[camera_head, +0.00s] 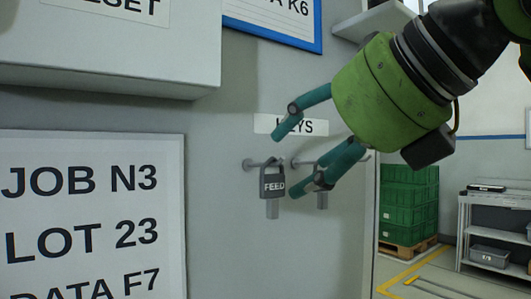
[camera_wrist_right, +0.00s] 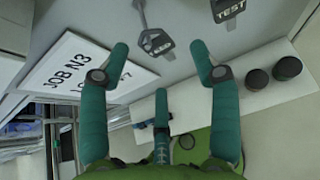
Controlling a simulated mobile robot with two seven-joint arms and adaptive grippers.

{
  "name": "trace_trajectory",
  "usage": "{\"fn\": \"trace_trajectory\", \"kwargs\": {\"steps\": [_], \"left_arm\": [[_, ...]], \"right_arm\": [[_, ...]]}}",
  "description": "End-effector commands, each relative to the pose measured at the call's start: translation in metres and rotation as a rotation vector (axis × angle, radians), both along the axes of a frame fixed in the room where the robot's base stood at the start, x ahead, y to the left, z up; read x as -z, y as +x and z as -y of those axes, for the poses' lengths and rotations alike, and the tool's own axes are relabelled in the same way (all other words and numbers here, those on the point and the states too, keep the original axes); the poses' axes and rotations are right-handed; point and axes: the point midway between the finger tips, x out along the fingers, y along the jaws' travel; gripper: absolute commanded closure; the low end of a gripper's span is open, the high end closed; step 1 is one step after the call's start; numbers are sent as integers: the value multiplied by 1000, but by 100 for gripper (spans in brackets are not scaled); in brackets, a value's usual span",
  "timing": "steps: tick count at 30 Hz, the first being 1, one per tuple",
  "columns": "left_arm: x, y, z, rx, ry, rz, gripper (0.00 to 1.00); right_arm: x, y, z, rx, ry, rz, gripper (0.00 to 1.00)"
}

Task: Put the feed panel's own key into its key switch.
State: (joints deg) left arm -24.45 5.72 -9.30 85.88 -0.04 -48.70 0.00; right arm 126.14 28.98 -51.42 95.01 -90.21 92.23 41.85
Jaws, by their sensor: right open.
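The feed key (camera_head: 273,183), a grey key with a dark tag reading FEED, hangs on a wall hook below the KEYS label. It also shows in the right wrist view (camera_wrist_right: 157,42). A second key (camera_head: 322,199) hangs to its right, partly hidden by my right gripper; the right wrist view shows its tag reading TEST (camera_wrist_right: 229,11). My right gripper (camera_head: 292,158) is open and empty, close in front of the keys. In the right wrist view the feed key lies between and beyond the fingertips (camera_wrist_right: 160,48). The key switch and my left gripper are not in view.
A sign (camera_head: 90,215) reading JOB N3, LOT 23 is on the wall at left. A grey box (camera_head: 110,45) juts out above it. Past the panel's right edge stand green crates (camera_head: 408,205) on a pallet and a grey shelf (camera_head: 495,225).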

Motion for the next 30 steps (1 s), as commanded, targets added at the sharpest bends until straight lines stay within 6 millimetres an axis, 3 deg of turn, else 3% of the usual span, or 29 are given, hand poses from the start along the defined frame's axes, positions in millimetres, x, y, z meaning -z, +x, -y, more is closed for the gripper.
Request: {"fn": "trace_trajectory", "kwargs": {"steps": [5, 16, 28, 30], "left_arm": [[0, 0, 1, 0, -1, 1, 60], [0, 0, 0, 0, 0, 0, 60], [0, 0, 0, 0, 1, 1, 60], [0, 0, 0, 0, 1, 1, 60]], "right_arm": [[7, 6, -12, -6, -13, 2, 37], [30, 42, -37, -6, -10, 1, 37], [34, 48, -41, -8, -10, 3, 37], [34, 48, -41, -8, -10, 3, 65]]}}
